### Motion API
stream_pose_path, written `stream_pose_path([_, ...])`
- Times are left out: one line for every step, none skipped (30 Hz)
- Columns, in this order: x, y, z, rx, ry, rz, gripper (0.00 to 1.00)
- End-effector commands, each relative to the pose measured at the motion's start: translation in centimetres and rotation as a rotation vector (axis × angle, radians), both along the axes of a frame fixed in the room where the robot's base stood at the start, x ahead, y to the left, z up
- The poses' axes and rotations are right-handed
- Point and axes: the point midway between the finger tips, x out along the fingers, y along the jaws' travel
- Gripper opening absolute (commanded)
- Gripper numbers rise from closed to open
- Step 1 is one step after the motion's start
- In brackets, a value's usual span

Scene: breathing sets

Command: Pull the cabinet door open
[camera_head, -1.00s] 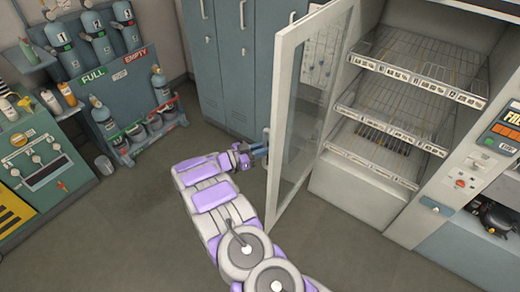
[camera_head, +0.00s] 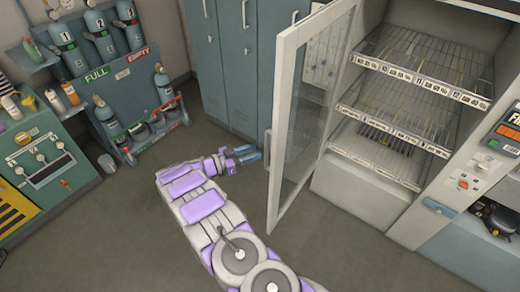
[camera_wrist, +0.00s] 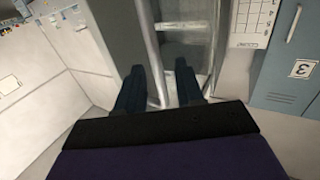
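The cabinet door (camera_head: 283,120), a white frame with a glass pane, stands swung wide open on the left of the white cabinet (camera_head: 355,185). Its handle (camera_head: 267,144) is on the free left edge. My gripper (camera_head: 250,154) is just left of the handle, apart from it, with its blue fingers pointing towards the door. In the wrist view my gripper (camera_wrist: 160,75) has its two dark fingers spread with nothing held between them. Part of the door frame (camera_wrist: 152,55) shows beyond the fingers.
Wire shelves (camera_head: 425,60) inside the cabinet are exposed. Grey-blue lockers (camera_head: 225,75) stand behind the door. A gas cylinder rack (camera_head: 125,100) and a green machine (camera_head: 40,165) are at the left. The floor (camera_head: 120,235) at the lower left is clear.

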Motion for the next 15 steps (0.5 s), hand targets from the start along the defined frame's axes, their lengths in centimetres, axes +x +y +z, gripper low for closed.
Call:
stream_pose_path([-0.3,1.2,0.0,-0.002,-0.001,0.004,0.37])
stream_pose_path([-0.6,1.9,0.0,-0.003,0.001,0.003,0.37])
stream_pose_path([-0.9,2.8,-0.1,-0.005,0.000,0.003,0.37])
stream_pose_path([-1.2,3.4,-0.1,-0.004,0.001,0.002,0.37])
stream_pose_path([-1.3,4.1,-0.1,-0.004,0.000,0.002,0.37])
stream_pose_path([-1.6,5.0,-0.1,-0.004,0.000,0.003,0.37])
stream_pose_path([-1.8,5.7,-0.2,-0.003,0.000,0.004,0.37])
stream_pose_path([-2.1,6.3,-0.2,-0.004,0.002,0.003,0.37])
stream_pose_path([-2.3,7.1,-0.2,-0.005,0.000,0.001,0.37])
stream_pose_path([-2.5,7.6,-0.1,-0.005,-0.001,0.000,0.37])
stream_pose_path([-2.7,8.2,-0.1,-0.004,-0.001,0.000,0.37])
stream_pose_path([-2.9,8.8,-0.2,-0.002,0.000,0.001,0.37])
stream_pose_path([-3.0,9.1,-0.2,-0.003,0.000,0.001,0.37])
stream_pose_path([-3.1,9.4,-0.2,-0.003,0.001,0.001,0.37])
stream_pose_path([-3.3,9.8,-0.2,-0.004,0.001,0.000,0.37])
